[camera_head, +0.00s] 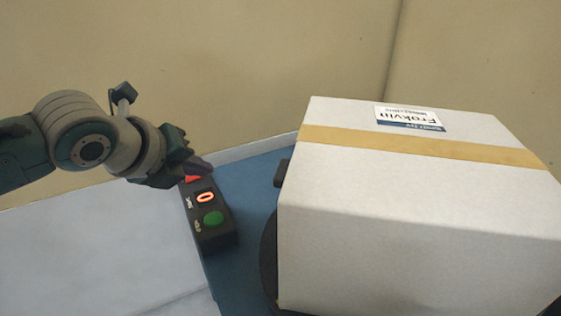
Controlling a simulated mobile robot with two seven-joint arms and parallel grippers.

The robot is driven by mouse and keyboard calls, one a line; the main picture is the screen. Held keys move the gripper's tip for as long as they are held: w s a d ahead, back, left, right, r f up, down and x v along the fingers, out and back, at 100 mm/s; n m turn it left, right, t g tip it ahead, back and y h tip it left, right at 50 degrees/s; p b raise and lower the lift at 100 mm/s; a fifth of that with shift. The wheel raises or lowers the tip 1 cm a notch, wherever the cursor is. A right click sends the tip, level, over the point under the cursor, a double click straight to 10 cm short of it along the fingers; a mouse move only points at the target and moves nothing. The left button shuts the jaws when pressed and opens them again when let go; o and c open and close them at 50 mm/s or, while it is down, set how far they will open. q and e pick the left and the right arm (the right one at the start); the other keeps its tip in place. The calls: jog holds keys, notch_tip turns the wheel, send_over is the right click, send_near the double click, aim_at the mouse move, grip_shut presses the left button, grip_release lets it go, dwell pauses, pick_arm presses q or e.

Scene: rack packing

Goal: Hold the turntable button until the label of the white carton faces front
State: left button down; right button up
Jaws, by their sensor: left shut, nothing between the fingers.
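The white carton (400,240) fills the right side, with tan tape (420,148) across its top. Its label (409,118), with dark print reading upside down, is on the top at the far edge. The near side is blank. The carton sits on a black turntable (268,262), mostly hidden under it. My left gripper (197,166) is shut and empty, over the red end; contact is unclear. My right gripper is out of view.
The blue surface (250,185) carries the box and turntable. A pale grey surface (100,245) lies to the left and is clear. A beige wall (230,60) stands behind. A small dark block (281,173) is beside the carton's left edge.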

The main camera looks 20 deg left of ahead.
pick_arm(q)
jog(key=b, duration=0.7)
send_over(211, 223)
notch_tip(211, 223, down, 7)
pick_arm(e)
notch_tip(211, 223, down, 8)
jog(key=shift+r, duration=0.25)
pick_arm(q)
jog(key=shift+f+b, duration=0.6)
jog(key=shift+f, duration=0.25)
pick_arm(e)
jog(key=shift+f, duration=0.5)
pick_arm(q)
jog(key=shift+w+f, duration=0.1)
jog(key=shift+f, duration=0.3)
jog(key=shift+f+b, duration=0.3)
jog(key=shift+f, duration=0.15)
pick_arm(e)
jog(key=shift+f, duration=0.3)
pick_arm(q)
jog(key=shift+r, duration=0.1)
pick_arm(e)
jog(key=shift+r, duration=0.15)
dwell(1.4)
pick_arm(q)
jog(key=shift+r+p, duration=0.8)
jog(key=shift+p, duration=0.25)
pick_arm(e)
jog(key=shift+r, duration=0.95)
